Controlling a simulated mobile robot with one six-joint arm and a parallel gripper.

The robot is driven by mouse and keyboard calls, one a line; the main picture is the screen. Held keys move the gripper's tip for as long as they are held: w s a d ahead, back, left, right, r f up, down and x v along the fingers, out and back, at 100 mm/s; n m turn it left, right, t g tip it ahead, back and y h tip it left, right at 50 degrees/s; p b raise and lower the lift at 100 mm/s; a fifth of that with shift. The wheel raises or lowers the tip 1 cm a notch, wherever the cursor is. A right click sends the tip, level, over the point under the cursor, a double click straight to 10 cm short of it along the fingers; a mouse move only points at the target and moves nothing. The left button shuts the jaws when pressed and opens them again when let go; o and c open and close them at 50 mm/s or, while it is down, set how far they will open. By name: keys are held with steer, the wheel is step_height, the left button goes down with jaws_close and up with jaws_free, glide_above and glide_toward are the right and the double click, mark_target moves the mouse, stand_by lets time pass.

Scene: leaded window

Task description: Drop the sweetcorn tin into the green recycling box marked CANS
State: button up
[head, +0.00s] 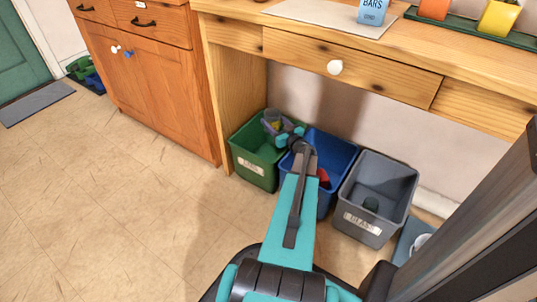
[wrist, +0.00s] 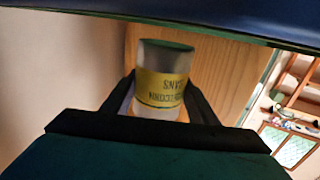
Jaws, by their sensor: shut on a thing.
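The sweetcorn tin (wrist: 163,80) shows in the wrist view, with a yellow label whose print is upside down and bare metal above it. My gripper (wrist: 158,92) is shut on the tin, one dark finger on each side. In the head view my gripper (head: 272,128) is over the green box (head: 257,163), towards its back right, and the greyish tin (head: 272,116) is at its fingertips. The green box has a pale label on its front, small and hard to read. My gripper and arm hide part of the box's inside and right edge.
A blue box (head: 345,158) holding something red stands right of the green one, partly behind my arm. A grey box (head: 372,228) with a dark item inside stands further right. A wooden desk (head: 300,47) overhangs them. An orange cabinet (head: 170,90) is left; the floor before it is clear.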

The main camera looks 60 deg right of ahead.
steer(key=o, duration=1.1)
steer(key=p+v, duration=0.4)
steer(key=v, duration=0.9)
steer(key=shift+s+a, duration=0.2)
steer(key=shift+s, duration=0.2)
steer(key=shift+p, duration=0.35)
